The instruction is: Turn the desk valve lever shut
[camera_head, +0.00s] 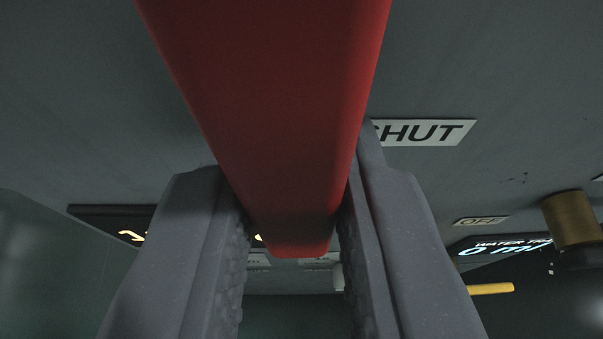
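A thick red lever (285,110) runs from the top edge of the view down to a blunt end between my gripper's fingers. My gripper (292,225) has one grey finger on each side of the lever. Both ribbed inner pads appear to press against its sides, so it looks shut on the lever. A white label reading "SHUT" (428,132) is on the grey surface just right of the lever. Its first letter is partly covered. The lever's pivot and valve body are out of view.
An "OFF" label (481,221), a dark display with "WATER" text and a reading that looks like 0 ml (505,246), a brass cylinder (572,218) and a yellow bar (491,289) are at the right. Another dark display (105,219) is partly hidden behind the left finger.

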